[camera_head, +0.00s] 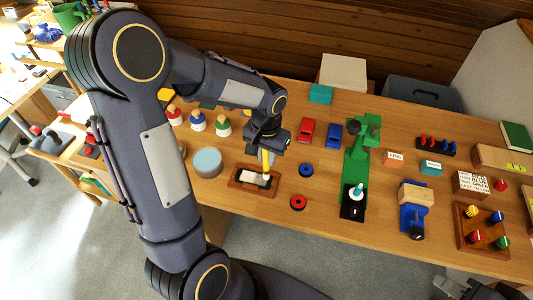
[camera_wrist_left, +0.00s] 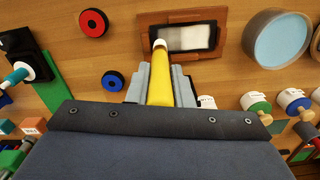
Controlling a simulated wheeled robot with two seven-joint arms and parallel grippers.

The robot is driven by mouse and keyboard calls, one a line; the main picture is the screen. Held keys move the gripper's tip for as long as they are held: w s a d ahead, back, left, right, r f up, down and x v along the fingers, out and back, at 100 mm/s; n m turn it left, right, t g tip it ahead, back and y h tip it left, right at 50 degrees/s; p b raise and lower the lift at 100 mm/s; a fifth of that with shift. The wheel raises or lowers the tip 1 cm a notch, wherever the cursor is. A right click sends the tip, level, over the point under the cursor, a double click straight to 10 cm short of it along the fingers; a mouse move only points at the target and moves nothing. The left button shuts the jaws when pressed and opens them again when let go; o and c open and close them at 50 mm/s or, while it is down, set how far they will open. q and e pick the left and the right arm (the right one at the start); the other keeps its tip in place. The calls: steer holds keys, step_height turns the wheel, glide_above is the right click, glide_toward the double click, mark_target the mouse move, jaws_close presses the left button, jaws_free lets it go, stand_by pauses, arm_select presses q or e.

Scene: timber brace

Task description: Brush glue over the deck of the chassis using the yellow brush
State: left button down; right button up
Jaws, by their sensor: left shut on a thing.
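My left gripper (camera_head: 266,150) is shut on the yellow brush (camera_head: 266,160) and holds it tip down. In the left wrist view the brush (camera_wrist_left: 158,82) stands between the two grey fingers (camera_wrist_left: 158,88). Its pale tip is over or at the edge of the chassis (camera_wrist_left: 185,38); I cannot tell whether it touches. The chassis lies in a brown wooden frame (camera_head: 240,187) on the table. Its deck shows a whitish area (camera_head: 252,177) with dark parts at its ends. My right gripper (camera_head: 476,289) is partly in view at the bottom right edge; its fingers are unclear.
A round tub with a light blue top (camera_head: 207,160) stands left of the frame. A red ring (camera_head: 298,202) and a blue ring (camera_head: 306,170) lie to its right. Peg figures (camera_head: 198,121) stand behind the tub. A green stand (camera_head: 355,165) is further right.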

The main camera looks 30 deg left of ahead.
arm_select(q)
steer(key=shift+f+b, duration=0.85)
steer(key=shift+f, duration=0.15)
stand_by(0.6)
